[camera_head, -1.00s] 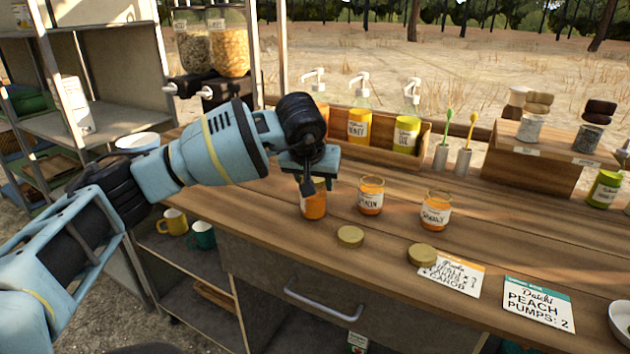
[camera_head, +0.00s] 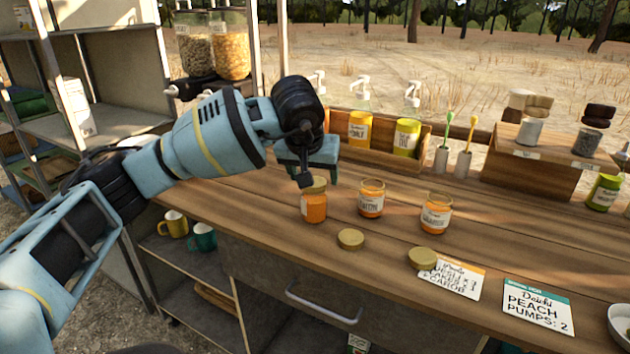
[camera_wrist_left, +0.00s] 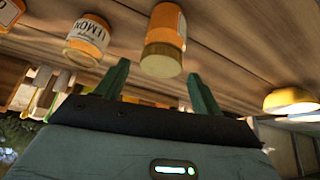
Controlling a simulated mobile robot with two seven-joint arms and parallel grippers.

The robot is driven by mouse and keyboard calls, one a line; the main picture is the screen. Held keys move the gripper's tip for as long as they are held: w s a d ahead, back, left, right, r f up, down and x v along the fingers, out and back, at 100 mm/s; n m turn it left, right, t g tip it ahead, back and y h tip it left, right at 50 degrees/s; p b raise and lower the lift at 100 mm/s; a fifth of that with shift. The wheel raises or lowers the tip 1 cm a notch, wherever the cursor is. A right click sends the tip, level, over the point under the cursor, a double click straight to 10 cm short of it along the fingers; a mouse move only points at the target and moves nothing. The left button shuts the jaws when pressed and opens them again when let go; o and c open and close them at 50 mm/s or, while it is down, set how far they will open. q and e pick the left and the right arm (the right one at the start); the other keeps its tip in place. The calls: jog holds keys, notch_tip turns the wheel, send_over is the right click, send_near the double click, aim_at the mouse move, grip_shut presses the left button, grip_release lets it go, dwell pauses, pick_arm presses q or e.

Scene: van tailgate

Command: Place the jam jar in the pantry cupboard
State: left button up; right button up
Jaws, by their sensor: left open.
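A jar of orange jam (camera_head: 314,206) with a gold lid on stands upright at the left of a row of jars on the wooden counter. It also shows in the left wrist view (camera_wrist_left: 165,30), with its lid towards the gap between my fingers. My left gripper (camera_head: 314,174) is open and empty, just above the lid; its two green fingers (camera_wrist_left: 160,75) are apart in the wrist view. Two lidless orange jars, one in the middle (camera_head: 371,199) and one at right (camera_head: 436,214), stand beside it. My right gripper is not in view. I cannot tell for sure which unit is the pantry cupboard.
An open shelf unit (camera_head: 60,130) stands at the left. Two loose gold lids (camera_head: 350,239) (camera_head: 422,258) and paper cards (camera_head: 538,306) lie near the counter's front. A bottle crate (camera_head: 385,157) stands behind. Mugs (camera_head: 202,237) sit on a shelf below.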

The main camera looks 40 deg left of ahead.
pick_arm(q)
jog(key=v, duration=0.8)
jog(key=shift+p, duration=0.4)
